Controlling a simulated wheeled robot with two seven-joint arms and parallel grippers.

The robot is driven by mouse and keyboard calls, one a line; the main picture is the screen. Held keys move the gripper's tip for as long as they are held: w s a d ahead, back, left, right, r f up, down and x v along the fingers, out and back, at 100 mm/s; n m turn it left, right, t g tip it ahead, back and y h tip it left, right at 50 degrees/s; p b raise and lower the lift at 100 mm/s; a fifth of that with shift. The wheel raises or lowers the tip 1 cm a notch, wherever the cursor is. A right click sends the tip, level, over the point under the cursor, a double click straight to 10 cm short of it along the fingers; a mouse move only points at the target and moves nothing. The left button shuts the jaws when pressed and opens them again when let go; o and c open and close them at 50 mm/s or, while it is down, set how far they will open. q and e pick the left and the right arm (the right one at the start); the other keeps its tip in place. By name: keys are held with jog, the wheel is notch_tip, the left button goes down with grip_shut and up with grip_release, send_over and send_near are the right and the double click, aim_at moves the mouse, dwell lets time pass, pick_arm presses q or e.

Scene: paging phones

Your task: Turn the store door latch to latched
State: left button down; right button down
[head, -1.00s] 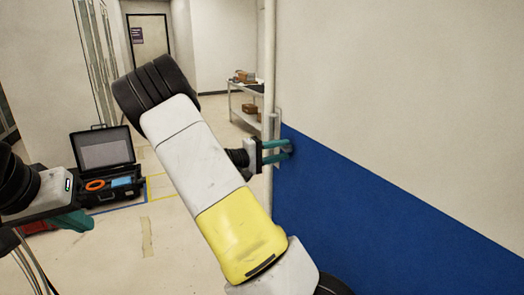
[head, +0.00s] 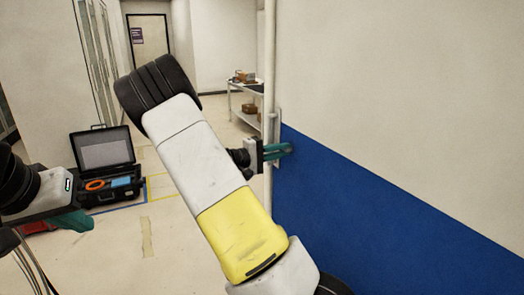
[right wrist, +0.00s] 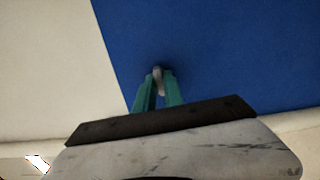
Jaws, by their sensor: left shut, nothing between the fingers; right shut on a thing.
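The latch shows in the right wrist view as a small grey piece (right wrist: 159,79) against the blue part of the wall-like panel. My right gripper (right wrist: 160,86) is shut on it, with the green fingertips on either side. In the head view my right gripper (head: 288,150) reaches the blue panel's left edge, and its fingers hide most of the latch. Whether the latch stands at latched cannot be told. My left gripper (head: 80,222) is shut and empty at the lower left, far from the latch.
The panel is white above and blue (head: 370,215) below. A pale vertical pipe (head: 269,70) runs beside its left edge. An open black case (head: 105,165) lies on the floor at left. A shelf cart (head: 246,100) stands farther back. The floor between is mostly clear.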

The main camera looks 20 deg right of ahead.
jog(key=n, duration=0.8)
jog(key=shift+n, duration=0.3)
jog(key=n, duration=0.4)
jog(key=shift+n, duration=2.3)
jog(key=c, duration=1.4)
grip_release()
jog(key=shift+c, duration=0.2)
jog(key=a, duration=0.7)
jog(key=shift+s+a, duration=0.3)
jog(key=shift+a, duration=0.1)
